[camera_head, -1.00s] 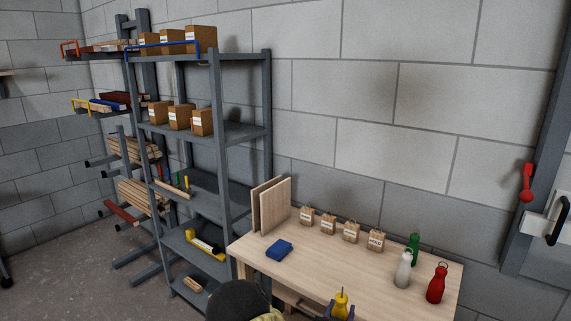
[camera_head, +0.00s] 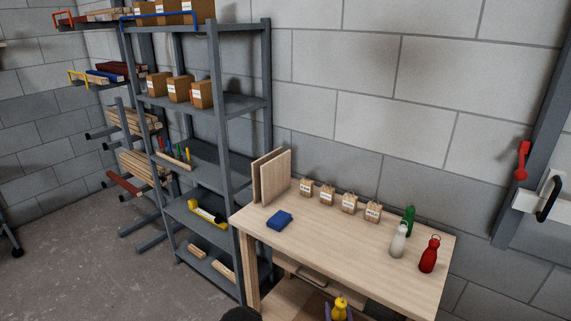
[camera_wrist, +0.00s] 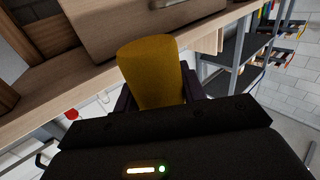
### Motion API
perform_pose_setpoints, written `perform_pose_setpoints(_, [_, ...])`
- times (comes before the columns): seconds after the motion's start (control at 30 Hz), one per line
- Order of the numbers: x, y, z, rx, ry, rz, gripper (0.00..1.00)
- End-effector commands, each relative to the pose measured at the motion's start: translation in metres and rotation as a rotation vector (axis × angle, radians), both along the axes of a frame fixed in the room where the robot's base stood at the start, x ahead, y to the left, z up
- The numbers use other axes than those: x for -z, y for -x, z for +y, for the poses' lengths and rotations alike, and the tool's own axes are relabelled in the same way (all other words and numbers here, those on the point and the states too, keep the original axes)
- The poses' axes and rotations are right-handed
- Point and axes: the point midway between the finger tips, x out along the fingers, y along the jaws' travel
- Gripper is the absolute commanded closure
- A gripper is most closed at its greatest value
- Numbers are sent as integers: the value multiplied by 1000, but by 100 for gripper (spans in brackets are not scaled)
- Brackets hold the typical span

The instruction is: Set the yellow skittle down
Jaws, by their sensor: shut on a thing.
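The yellow skittle (camera_head: 340,307) is at the bottom edge of the head view, in front of the table's front edge. My gripper (camera_head: 339,312) is shut on it; its lower part is cut off by the frame. In the wrist view the skittle (camera_wrist: 152,72) stands large between my two dark fingers (camera_wrist: 158,98). It appears apart from the wooden table (camera_head: 330,232). A white skittle (camera_head: 398,242), a red skittle (camera_head: 429,254) and a green skittle (camera_head: 409,220) stand upright at the table's right end.
The table's front middle is clear. A grey shelf rack (camera_head: 222,150) stands left. A lower shelf (camera_head: 280,293) shows under the tabletop.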

Motion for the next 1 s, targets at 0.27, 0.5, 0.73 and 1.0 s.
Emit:
perform_pose_setpoints(0.27, [14, 9, -1, 1, 1, 4, 88])
perform_pose_setpoints(0.5, [53, 41, -1, 3, 1, 3, 88])
perform_pose_setpoints(0.73, [55, 44, 0, 2, 1, -2, 88])
perform_pose_setpoints(1.0, [55, 44, 0, -1, 4, 0, 88])
